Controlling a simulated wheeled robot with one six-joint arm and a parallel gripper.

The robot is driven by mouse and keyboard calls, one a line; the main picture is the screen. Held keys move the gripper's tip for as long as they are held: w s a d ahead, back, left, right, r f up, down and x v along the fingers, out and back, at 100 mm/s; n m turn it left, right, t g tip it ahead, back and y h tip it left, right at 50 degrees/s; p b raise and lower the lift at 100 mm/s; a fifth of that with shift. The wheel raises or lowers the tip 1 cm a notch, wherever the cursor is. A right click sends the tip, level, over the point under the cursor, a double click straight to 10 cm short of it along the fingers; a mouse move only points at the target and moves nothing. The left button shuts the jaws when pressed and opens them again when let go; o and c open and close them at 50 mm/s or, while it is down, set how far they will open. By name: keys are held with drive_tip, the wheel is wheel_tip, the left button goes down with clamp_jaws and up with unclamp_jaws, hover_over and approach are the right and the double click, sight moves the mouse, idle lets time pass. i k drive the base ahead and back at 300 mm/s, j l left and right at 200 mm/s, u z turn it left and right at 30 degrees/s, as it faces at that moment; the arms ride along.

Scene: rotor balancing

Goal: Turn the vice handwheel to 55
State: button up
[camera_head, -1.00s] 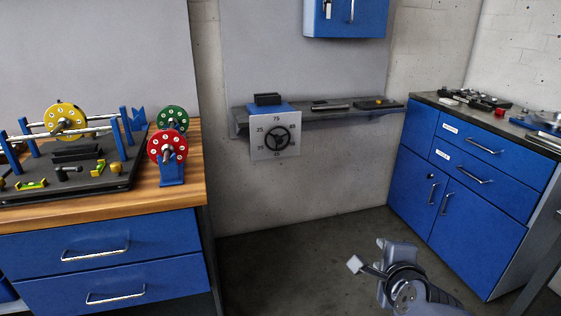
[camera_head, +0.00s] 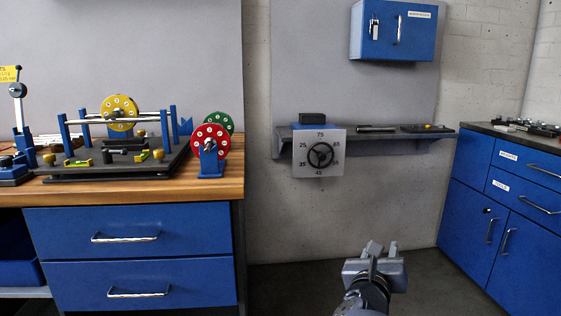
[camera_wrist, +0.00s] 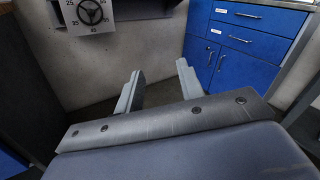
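The vice handwheel (camera_head: 320,155) is a black spoked wheel on a pale square dial plate (camera_head: 300,168). The dial has numbers around it, with 75 at the top, 45 at the bottom and 25 at the upper left; I cannot clearly read the wheel's setting. The plate hangs at the front of the wall shelf. The handwheel also shows at the top left of the wrist view (camera_wrist: 91,12). My gripper (camera_head: 380,248) is low in front of the shelf, below and right of the wheel, well apart from it. In the wrist view its two fingers (camera_wrist: 157,88) are spread with nothing between them.
The wall shelf (camera_head: 400,140) carries a few small items. A wooden workbench (camera_head: 222,188) with a rotor stand is at left. Blue cabinets (camera_head: 477,205) stand at right, and a blue wall box (camera_head: 385,45) hangs above. The floor between is free.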

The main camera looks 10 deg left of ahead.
sight(321, 156)
drive_tip(key=i+l+u, duration=1.1)
drive_tip(key=i+l, duration=0.2)
drive_tip(key=l, duration=0.15)
drive_tip(key=i+l, duration=0.2)
drive_tip(key=l, duration=0.15)
drive_tip(key=i+l, duration=0.2)
drive_tip(key=l, duration=0.15)
